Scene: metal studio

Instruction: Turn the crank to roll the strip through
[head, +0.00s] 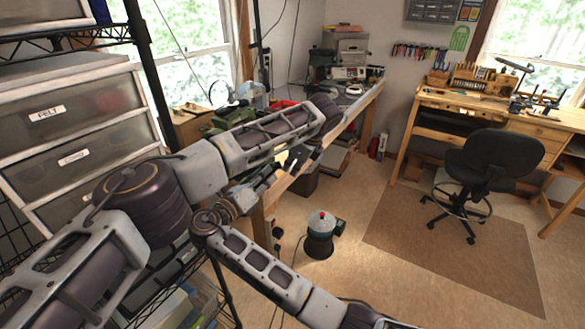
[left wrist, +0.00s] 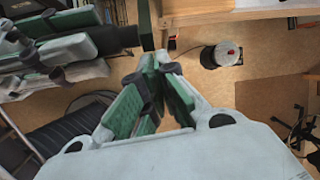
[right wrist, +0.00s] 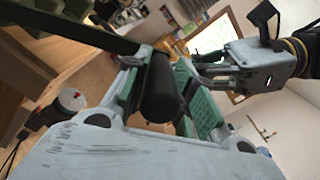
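In the right wrist view, my right gripper (right wrist: 160,62) has its green-padded fingers closely on both sides of a dark cylindrical crank handle (right wrist: 160,96). A dark crank arm (right wrist: 75,30) runs from near the handle to the upper left. In the left wrist view, the right gripper (left wrist: 62,38) reaches toward the handle (left wrist: 118,38) from the left. My left gripper (left wrist: 158,72) has its fingertips together; nothing shows between them. It also appears in the right wrist view (right wrist: 195,75). The strip cannot be made out. My arms hide much of the bench area in the head view.
A workbench (head: 365,100) runs along the wall, with green machinery (head: 222,121) partly behind my arm. A dark pot with a red-topped cover (head: 320,240) stands on the floor. Drawers (head: 75,110) are close at left. A black chair (head: 492,160) is at right; floor between is open.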

